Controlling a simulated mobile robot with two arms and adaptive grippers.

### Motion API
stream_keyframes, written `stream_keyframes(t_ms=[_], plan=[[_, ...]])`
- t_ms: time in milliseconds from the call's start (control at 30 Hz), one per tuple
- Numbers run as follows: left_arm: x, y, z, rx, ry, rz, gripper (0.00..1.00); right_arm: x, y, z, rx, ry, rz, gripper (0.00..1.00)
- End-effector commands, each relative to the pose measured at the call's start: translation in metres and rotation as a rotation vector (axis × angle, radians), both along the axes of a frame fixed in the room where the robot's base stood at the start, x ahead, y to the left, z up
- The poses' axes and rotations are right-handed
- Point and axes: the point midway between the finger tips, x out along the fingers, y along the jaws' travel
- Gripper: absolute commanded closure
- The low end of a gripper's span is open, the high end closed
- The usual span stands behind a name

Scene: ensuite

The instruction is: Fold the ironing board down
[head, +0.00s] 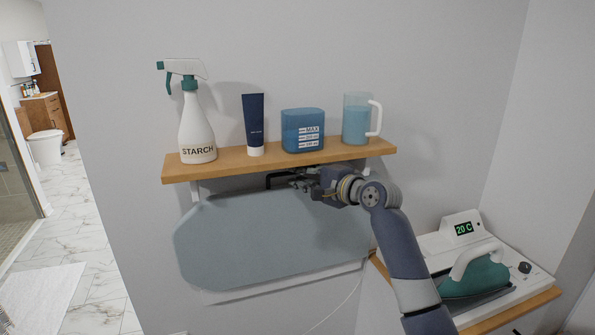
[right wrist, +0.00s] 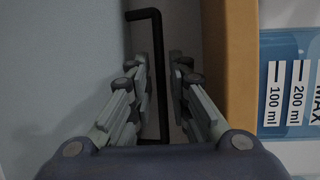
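The ironing board (head: 265,240) is a grey-blue panel folded up flat along the wall below the shelf. A black bar handle (head: 269,180) shows at its top edge, just under the shelf. My right gripper (head: 296,181) reaches in from the right at this handle. In the right wrist view the open fingers (right wrist: 160,75) stand on both sides of the black handle (right wrist: 156,14), with gaps beside the bar. The board's face (right wrist: 60,60) fills the left of that view. My left gripper is not in view.
A wooden shelf (head: 230,165) close above the gripper holds a starch spray bottle (head: 197,130), a dark blue tube (head: 254,120), a blue container (head: 303,130) and a jug (head: 357,120). An iron (head: 475,275) sits on its station at the lower right.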

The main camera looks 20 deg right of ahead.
Motion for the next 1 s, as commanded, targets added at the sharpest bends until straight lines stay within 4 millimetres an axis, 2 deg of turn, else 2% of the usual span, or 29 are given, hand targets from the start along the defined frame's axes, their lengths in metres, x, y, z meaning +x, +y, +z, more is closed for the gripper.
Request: stream_keyframes(t_ms=[200,500,533,600,1000], plan=[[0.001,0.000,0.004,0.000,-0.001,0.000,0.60,0.012,0.006,-0.002,0.000,0.000,0.001,0.82],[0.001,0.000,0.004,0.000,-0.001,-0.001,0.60,0.013,0.007,-0.003,-0.001,0.000,0.000,0.82],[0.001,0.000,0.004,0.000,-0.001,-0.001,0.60,0.013,0.007,-0.003,-0.001,0.000,0.000,0.85],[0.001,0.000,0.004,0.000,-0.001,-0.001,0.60,0.013,0.007,-0.003,-0.001,0.000,0.000,1.00],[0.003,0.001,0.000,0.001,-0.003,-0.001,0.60,0.013,0.014,-0.006,0.000,-0.014,0.002,1.00]])
